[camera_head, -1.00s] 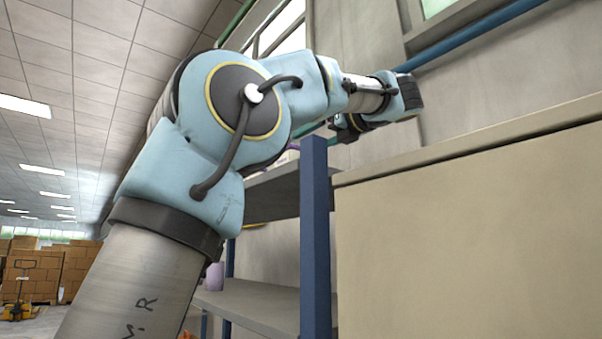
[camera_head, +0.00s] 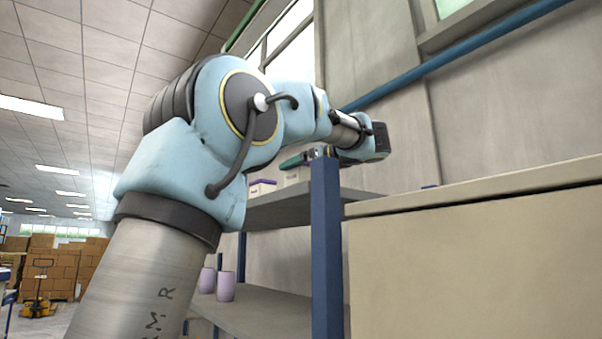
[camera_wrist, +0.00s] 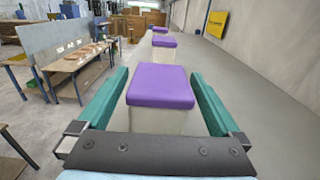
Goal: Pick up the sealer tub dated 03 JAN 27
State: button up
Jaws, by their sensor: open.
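A pale tub with a purple lid (camera_wrist: 160,87) shows between my gripper's fingers in the wrist view, with a gap on each side. My gripper (camera_wrist: 158,73) is open, its two teal fingers spread. Two more purple-lidded tubs stand in a row beyond it, a nearer one (camera_wrist: 163,43) and a farther one (camera_wrist: 160,29). I cannot read a date on any tub. In the head view, a purple-lidded tub (camera_head: 262,188) stands on the upper shelf (camera_head: 290,208), and my gripper (camera_head: 292,161) is partly hidden there behind the post.
A blue post (camera_head: 326,250) and a large beige panel (camera_head: 460,265) stand close to my arm. Lilac containers, one at the front (camera_head: 226,286), stand on the lower shelf. A wall runs behind the shelves. Workbenches (camera_wrist: 75,75) are at the left in the wrist view.

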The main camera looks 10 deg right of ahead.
jog(key=shift+w+a, duration=0.1)
jog(key=shift+w, duration=0.05)
grip_shut()
dwell(0.8)
